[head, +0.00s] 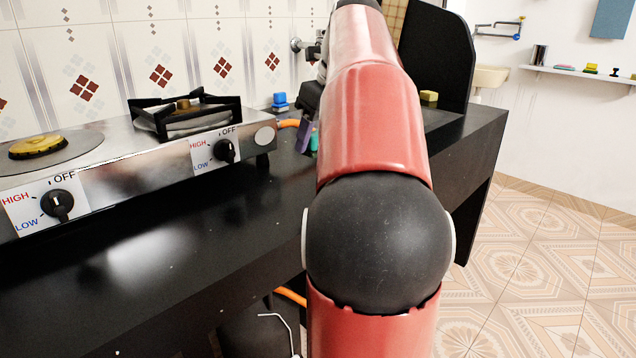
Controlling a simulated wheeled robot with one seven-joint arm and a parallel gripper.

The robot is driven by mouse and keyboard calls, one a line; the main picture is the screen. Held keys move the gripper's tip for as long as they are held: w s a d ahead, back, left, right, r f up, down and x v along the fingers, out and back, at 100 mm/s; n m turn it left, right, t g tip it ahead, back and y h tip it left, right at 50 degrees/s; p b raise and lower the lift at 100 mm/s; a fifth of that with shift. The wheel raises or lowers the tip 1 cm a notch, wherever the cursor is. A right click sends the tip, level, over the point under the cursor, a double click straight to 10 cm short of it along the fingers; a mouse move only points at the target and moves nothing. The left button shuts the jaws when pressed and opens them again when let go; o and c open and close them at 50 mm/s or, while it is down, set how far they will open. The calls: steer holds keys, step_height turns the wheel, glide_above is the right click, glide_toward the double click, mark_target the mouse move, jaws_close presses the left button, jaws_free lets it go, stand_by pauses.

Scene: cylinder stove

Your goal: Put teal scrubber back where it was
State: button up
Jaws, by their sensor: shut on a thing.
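My gripper (309,120) is partly hidden behind my red arm, low over the black counter beyond the stove's right end. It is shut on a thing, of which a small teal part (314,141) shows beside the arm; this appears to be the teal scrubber. A dark purple piece shows just left of it, and I cannot tell whether it is a finger or another object. Most of the scrubber and both fingertips are hidden. I cannot tell whether the scrubber touches the counter.
The steel stove (130,165) fills the left, with knobs in front. A blue object (280,102) stands by the tiled wall. A yellow block (429,97) lies right of my arm near a black panel (436,50). The front counter is clear.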

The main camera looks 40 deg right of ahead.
steer(key=shift+f+b, duration=0.9)
steer(key=shift+f, duration=2.7)
steer(key=shift+f, duration=0.1)
steer(key=o, duration=1)
steer(key=shift+c, duration=0.2)
steer(key=p+v, duration=0.3)
steer(key=v, duration=0.9)
